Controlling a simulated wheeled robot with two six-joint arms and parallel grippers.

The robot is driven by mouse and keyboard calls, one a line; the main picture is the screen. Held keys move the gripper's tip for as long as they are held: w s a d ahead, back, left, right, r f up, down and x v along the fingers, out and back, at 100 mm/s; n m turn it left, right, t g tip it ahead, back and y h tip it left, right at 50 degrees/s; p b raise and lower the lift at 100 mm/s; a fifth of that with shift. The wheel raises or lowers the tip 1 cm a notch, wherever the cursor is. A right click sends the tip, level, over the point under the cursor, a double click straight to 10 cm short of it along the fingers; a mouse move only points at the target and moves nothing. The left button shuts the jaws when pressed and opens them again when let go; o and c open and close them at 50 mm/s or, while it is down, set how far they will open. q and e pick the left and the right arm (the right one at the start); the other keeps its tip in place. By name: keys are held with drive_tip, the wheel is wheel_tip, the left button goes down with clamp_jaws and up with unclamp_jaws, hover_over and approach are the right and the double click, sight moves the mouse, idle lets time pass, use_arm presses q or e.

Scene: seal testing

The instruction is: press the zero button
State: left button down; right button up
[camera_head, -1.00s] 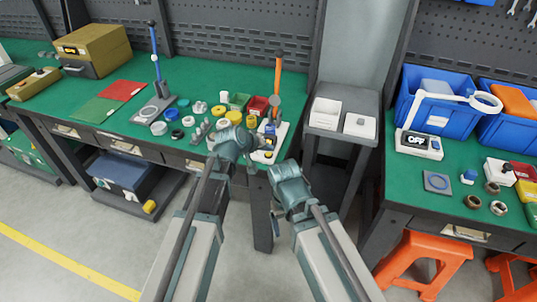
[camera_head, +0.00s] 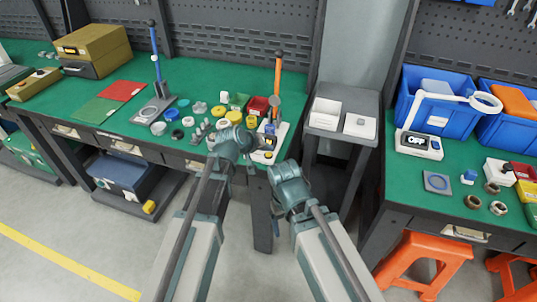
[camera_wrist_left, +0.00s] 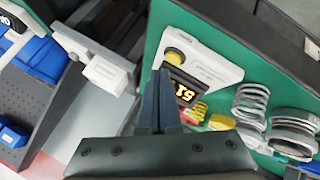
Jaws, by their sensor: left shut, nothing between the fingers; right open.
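The spring tester with an orange column (camera_head: 277,75) stands on a white base (camera_head: 284,128) at the right end of the left green table. In the left wrist view its white base (camera_wrist_left: 210,52) carries a lit display (camera_wrist_left: 184,92) with orange digits, upside down, that look like 15. A round yellow button (camera_wrist_left: 174,57) sits beside the display; any label on it is unreadable. My left gripper (camera_wrist_left: 160,74) is shut and empty, its tips close to the button and display; contact cannot be told. In the head view my left gripper (camera_head: 252,150) is beside the base. My right gripper (camera_head: 276,216) hangs lower, in front of the table, open.
Springs (camera_wrist_left: 250,103) and several small rings and caps lie close beside the tester. A grey stand with white boxes (camera_head: 326,112) is to the right.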

use_arm(q)
drive_tip(key=shift+f, duration=0.1)
idle(0.4)
drive_tip(key=shift+f+b, duration=0.3)
drive_tip(key=shift+b, duration=0.15)
drive_tip(key=shift+f+b, duration=0.35)
drive_tip(key=shift+f, duration=0.05)
idle(0.4)
drive_tip(key=shift+r, duration=0.15)
drive_tip(key=shift+r+p, duration=0.7)
drive_tip(key=shift+p, duration=0.1)
wheel_tip(320, 180, up, 5)
drive_tip(key=p, duration=0.5)
idle(0.3)
